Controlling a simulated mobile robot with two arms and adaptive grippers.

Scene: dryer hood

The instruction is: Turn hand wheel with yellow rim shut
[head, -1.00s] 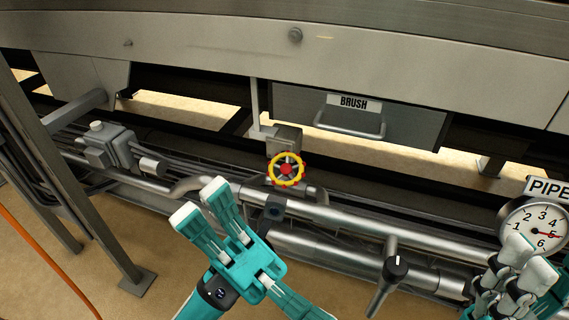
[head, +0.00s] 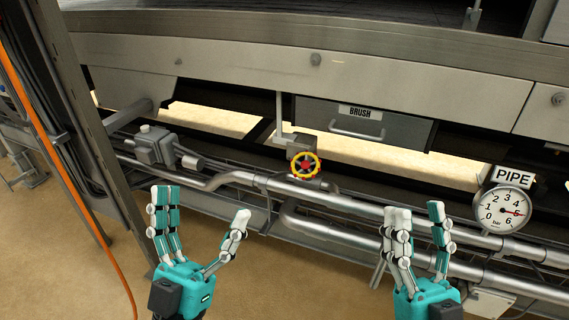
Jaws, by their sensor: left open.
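The hand wheel (head: 306,165) has a yellow rim and a red hub. It sits by a grey box above the pipes, near the middle of the head view, and nothing touches it. My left gripper (head: 203,203) is open and empty, below and left of the wheel, in front of the pipes. My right gripper (head: 418,220) is below and right of the wheel, with its fingers up and apart, open and empty. Both grippers are well clear of the wheel.
Silver pipes (head: 345,202) run across below the wheel. A drawer marked BRUSH (head: 370,125) is above right. A pressure gauge (head: 503,209) marked PIPE stands at the right. A steel post (head: 72,90) and an orange cable (head: 75,190) are at the left.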

